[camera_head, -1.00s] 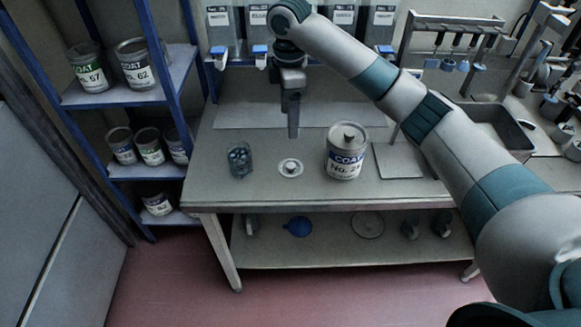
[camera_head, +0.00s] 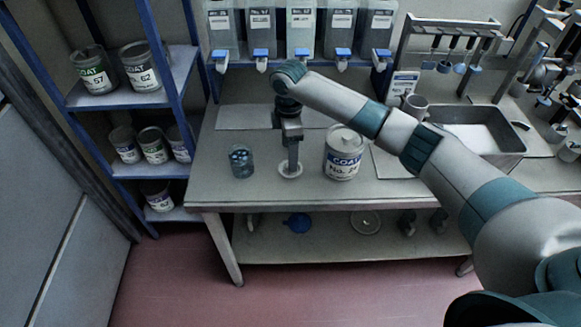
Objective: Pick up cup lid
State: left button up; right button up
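The cup lid (camera_head: 285,174) is a small, pale round disc lying on the grey workbench. My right gripper (camera_head: 293,168) points straight down over it, with its fingertips at the lid's centre, where a knob showed earlier. The fingers hide the knob, and I cannot tell whether they are open or closed on it. The lid looks flat on the bench. My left gripper is not in view.
A glass cup of blue beads (camera_head: 241,161) stands left of the lid. A large labelled can (camera_head: 343,154) stands close on the right. Dispensers with blue taps (camera_head: 301,32) hang behind. The bench front (camera_head: 290,195) is clear.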

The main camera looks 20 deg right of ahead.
jog(key=shift+s+a+f+p, duration=0.1)
jog(key=shift+f+p, duration=0.4)
jog(key=shift+p, duration=0.15)
notch_tip(320, 180, down, 3)
jog(key=shift+s+a+p, duration=0.1)
jog(key=shift+p, duration=0.65)
jog(key=shift+f, duration=0.6)
jog(key=c, duration=0.8)
